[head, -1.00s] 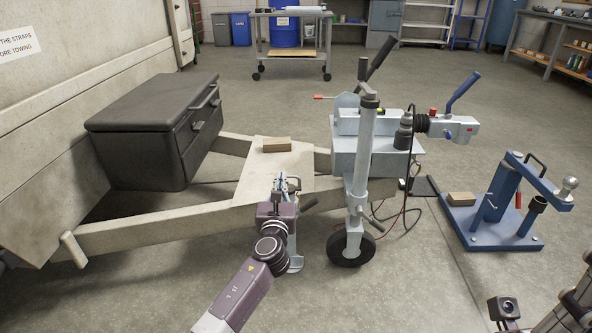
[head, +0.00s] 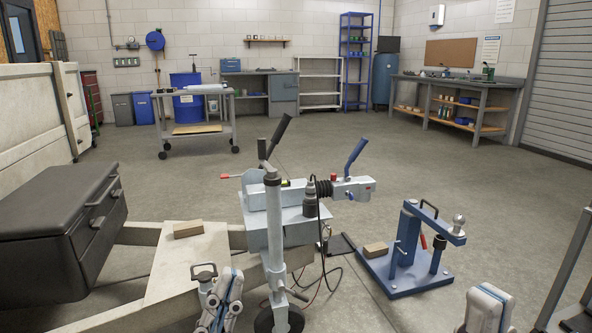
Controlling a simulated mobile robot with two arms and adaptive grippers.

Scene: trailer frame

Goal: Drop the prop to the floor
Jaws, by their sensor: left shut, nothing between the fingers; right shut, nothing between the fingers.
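My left gripper (head: 228,287) is shut and empty, close beside the prop's right side in the picture. I cannot tell whether they touch. My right gripper (head: 490,298) is shut and empty at the lower right, well away from the prop.
The grey coupling and jockey wheel post (head: 274,220) rise just right of the prop. A black box (head: 50,235) sits on the frame at left, and a wooden block (head: 187,229) lies on it. A blue hitch stand (head: 415,275) is at right. The floor (head: 350,180) behind is mostly clear.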

